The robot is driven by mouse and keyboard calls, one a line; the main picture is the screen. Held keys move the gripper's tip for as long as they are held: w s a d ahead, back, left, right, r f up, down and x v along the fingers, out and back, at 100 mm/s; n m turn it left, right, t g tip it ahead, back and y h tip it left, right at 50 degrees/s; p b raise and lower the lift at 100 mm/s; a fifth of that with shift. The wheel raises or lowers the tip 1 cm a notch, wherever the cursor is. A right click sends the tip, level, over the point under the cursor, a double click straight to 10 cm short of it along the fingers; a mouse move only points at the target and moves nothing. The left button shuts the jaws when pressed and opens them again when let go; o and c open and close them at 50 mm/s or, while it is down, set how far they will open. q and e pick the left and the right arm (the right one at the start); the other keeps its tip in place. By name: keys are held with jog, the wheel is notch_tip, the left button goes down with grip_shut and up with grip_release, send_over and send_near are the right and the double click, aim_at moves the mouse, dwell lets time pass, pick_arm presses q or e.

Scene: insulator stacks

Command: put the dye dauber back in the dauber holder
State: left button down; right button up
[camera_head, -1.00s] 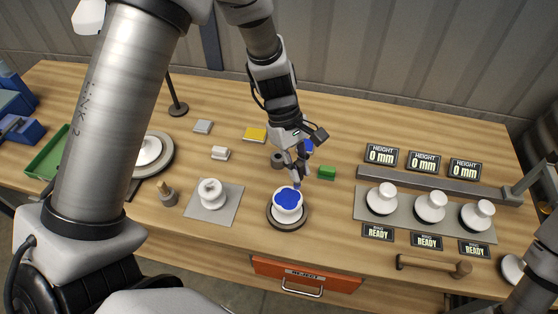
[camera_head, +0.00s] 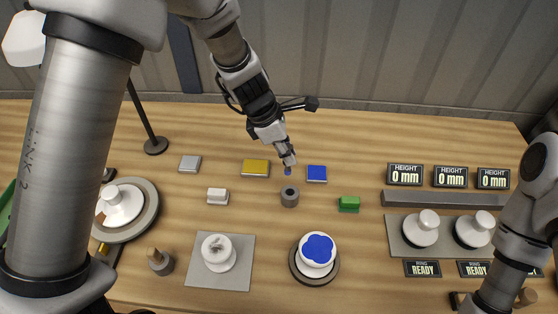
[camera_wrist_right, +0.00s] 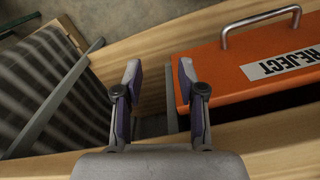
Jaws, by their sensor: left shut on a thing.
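My left gripper (camera_head: 286,158) is shut on the dye dauber (camera_head: 288,171), mostly hidden by the fingers. Its blue tip points down just behind the dauber holder (camera_head: 290,196) in the head view. The holder is a small dark grey cylinder with a hole in its top; I cannot tell how high the tip is above the table. A white insulator (camera_head: 317,252) with blue dye on top stands on a round dark base in front. My right gripper (camera_wrist_right: 160,82) is open and empty in the right wrist view, near the orange reject drawer (camera_wrist_right: 245,65).
Blue (camera_head: 316,173) and yellow (camera_head: 256,168) pads lie behind the holder, a green block (camera_head: 349,204) to its right. A white insulator (camera_head: 218,252) stands on a grey plate. Height displays (camera_head: 405,174) and more insulators (camera_head: 421,229) are at right.

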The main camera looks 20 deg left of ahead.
aim_at(290, 171)
pick_arm(q)
jog(key=shift+s+d, duration=0.25)
jog(key=shift+d, duration=0.35)
jog(key=shift+w+a, duration=0.1)
jog(key=shift+a, duration=0.15)
jog(key=shift+f, duration=0.35)
jog(key=shift+d+f+b, duration=0.15)
jog(key=shift+f+b, duration=0.15)
jog(key=shift+b, duration=0.15)
notch_tip(290, 171, down, 5)
jog(key=b, duration=0.3)
jog(key=shift+r+b, duration=0.2)
jog(key=shift+b, duration=0.1)
pick_arm(e)
jog(key=f, duration=0.2)
jog(key=d+f, duration=0.1)
jog(key=f, duration=0.2)
jog(key=shift+s+f, duration=0.1)
jog(key=shift+s, duration=0.1)
pick_arm(q)
jog(key=shift+s+d+r, duration=0.1)
jog(key=shift+s+d, duration=0.05)
jog(key=shift+s, duration=0.05)
